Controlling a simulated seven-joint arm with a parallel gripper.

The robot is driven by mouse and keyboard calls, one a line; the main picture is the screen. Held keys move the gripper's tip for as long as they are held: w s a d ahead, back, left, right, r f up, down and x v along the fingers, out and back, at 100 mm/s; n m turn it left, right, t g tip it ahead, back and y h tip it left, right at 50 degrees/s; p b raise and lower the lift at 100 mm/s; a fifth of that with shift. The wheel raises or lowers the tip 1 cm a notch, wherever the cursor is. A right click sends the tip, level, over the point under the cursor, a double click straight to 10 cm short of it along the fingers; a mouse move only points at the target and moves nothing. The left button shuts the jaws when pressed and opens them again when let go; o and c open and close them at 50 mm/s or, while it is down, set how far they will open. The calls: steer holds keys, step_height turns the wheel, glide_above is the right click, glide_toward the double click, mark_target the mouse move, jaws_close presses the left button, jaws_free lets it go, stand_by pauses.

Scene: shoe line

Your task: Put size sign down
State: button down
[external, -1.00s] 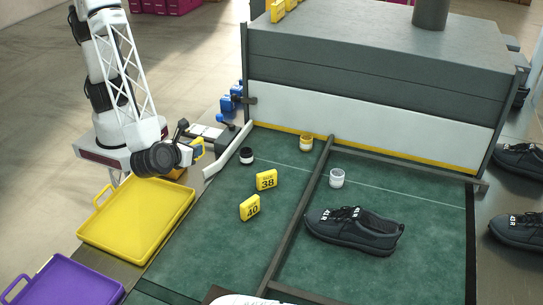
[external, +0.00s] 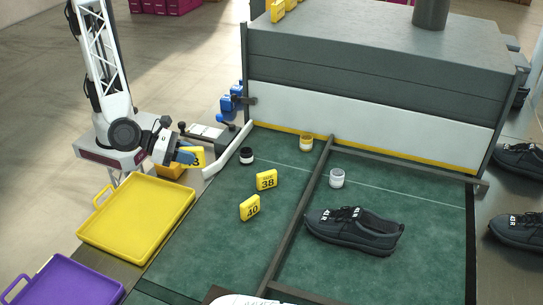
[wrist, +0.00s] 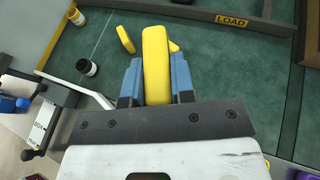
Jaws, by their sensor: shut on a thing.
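My gripper (external: 184,157) has blue fingers and is shut on a yellow size sign (external: 197,157). It holds the sign off the left edge of the green mat, above the side of the bench. The sign's number is partly covered; a 3 shows. In the wrist view the held sign (wrist: 156,65) stands between the two fingers (wrist: 156,85). Two other yellow size signs, 38 (external: 266,180) and 40 (external: 249,208), stand on the green mat (external: 215,225), apart from my gripper.
A yellow tray (external: 140,215) and a purple tray (external: 68,285) lie at the left. A dark jar (external: 246,156), a yellow jar (external: 306,142) and a white jar (external: 337,178) stand on the mat. A dark shoe (external: 352,230) sits beyond the grey divider (external: 300,210). Mat is clear around the signs.

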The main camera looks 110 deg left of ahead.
step_height(320, 180, down, 16)
steer(key=shift+d+r, duration=0.1)
steer(key=shift+r, duration=0.1)
stand_by(0.4)
steer(key=shift+w, duration=0.15)
steer(key=w+d, duration=0.2)
steer(key=w, duration=0.2)
steer(key=w+d+f, duration=0.1)
steer(key=w+d, duration=0.1)
steer(key=w, duration=0.2)
steer(key=w+d, duration=0.3)
steer(key=w, duration=0.2)
steer(key=shift+w+f, duration=0.1)
steer(key=shift+f, duration=0.1)
stand_by(0.3)
steer(key=shift+w+d+f, duration=0.1)
steer(key=shift+w+d, duration=0.1)
steer(key=shift+w, duration=0.25)
steer(key=shift+s+f, duration=0.1)
steer(key=shift+f, duration=1.55)
steer(key=shift+f, duration=0.15)
steer(key=c, duration=1)
jaws_free()
